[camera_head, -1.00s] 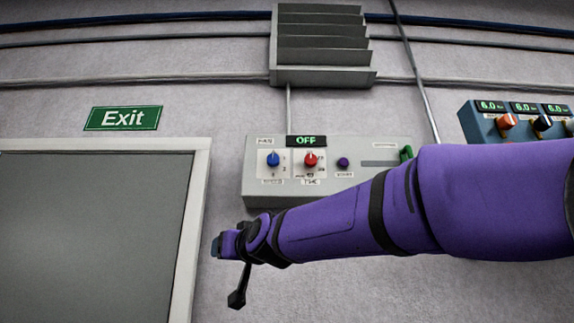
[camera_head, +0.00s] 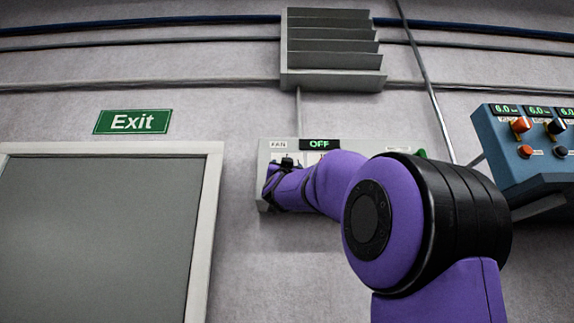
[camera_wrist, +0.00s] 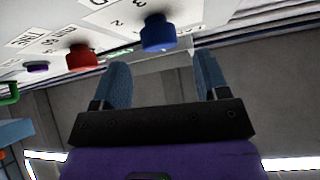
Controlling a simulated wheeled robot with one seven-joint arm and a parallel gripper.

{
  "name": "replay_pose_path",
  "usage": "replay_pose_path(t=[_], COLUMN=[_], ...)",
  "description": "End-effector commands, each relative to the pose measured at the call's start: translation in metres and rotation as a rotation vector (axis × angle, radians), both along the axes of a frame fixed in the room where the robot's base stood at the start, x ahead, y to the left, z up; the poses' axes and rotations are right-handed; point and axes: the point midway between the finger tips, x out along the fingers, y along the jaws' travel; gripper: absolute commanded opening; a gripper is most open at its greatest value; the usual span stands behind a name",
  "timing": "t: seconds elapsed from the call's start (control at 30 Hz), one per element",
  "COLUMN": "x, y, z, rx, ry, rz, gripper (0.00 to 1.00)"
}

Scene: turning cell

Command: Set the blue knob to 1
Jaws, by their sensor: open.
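The blue knob (camera_wrist: 158,34) shows in the wrist view on the light grey panel, near the top middle. It lies beyond and between the fingertips of my gripper (camera_wrist: 160,75), with a gap, and the fingers do not touch it. My gripper is open and empty. In the head view my arm covers the blue knob and much of the control panel (camera_head: 265,150). The panel carries a green "OFF" display (camera_head: 319,145). Numbers 2 and 3 are printed beside the knob in the wrist view; its pointer direction cannot be told.
A red knob (camera_wrist: 82,57) sits left of the blue one in the wrist view, with a purple button (camera_wrist: 37,67) farther left. A blue box with knobs (camera_head: 525,150) is at the right in the head view. A grey door (camera_head: 95,240) is at the left.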

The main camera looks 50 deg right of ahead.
Motion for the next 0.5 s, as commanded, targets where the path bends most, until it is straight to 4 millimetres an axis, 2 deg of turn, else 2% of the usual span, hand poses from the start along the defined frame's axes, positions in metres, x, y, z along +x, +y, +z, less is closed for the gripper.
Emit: replay_pose_path(t=[0.2,0.5], x=[0.013,0.019], y=[-0.018,-0.027], z=[0.021,0.032], rx=[0.000,0.000], ry=[0.000,0.001], rz=[0.000,0.001], gripper=[0.68,0.68])
